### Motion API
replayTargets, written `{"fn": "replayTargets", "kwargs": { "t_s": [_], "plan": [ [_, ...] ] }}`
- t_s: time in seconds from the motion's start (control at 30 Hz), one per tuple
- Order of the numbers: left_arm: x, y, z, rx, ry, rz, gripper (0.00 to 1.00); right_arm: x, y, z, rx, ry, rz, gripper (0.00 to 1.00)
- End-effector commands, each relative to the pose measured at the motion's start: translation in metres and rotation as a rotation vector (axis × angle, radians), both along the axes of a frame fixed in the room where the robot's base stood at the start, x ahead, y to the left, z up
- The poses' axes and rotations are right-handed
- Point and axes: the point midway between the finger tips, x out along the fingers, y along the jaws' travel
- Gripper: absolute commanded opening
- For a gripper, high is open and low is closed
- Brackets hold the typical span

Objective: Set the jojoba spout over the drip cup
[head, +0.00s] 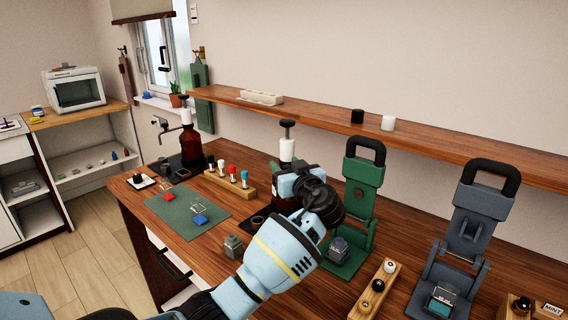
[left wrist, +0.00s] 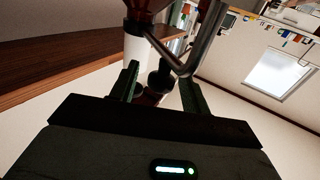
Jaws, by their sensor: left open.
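A brown pump bottle (head: 287,190) with a white collar (head: 286,150) and black top stands at the bench middle, partly hidden by my left gripper (head: 302,186). No jojoba label is readable. In the left wrist view my open left gripper (left wrist: 160,88) has its fingers apart, on either side of a black knob (left wrist: 159,80); contact cannot be told. A white collar (left wrist: 134,46) and a bent metal spout (left wrist: 182,55) show beyond the fingers. A small dark round cup (head: 258,221), possibly the drip cup, sits left of the middle bottle. My right gripper is not in view.
Another brown pump bottle (head: 191,148) with a spout stands at the back left. A green mat (head: 180,222), a wooden rack of droppers (head: 231,187), a green press (head: 361,190) and a grey press (head: 468,235) take up the bench. A shelf (head: 330,118) runs above.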

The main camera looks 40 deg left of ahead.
Motion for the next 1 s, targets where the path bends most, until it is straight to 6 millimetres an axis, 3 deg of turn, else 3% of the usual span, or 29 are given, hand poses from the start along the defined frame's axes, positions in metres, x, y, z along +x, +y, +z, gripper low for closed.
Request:
{"fn": "replayTargets", "kwargs": {
  "t_s": [0.17, 0.47, 0.8, 1.0],
  "plan": [
    [0.0061, 0.0108, 0.0001, 0.0, 0.0, 0.001, 0.47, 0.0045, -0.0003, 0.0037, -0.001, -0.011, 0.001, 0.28],
    [0.0072, 0.0119, -0.0008, -0.001, 0.001, 0.0, 0.45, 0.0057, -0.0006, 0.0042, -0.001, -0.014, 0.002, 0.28],
    [0.0071, 0.0116, -0.0007, -0.001, 0.001, 0.0, 0.01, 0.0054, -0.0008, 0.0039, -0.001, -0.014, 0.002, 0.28],
    [0.0071, 0.0116, -0.0007, -0.001, 0.001, -0.001, 0.0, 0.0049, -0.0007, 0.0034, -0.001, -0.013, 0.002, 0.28]
  ]
}}
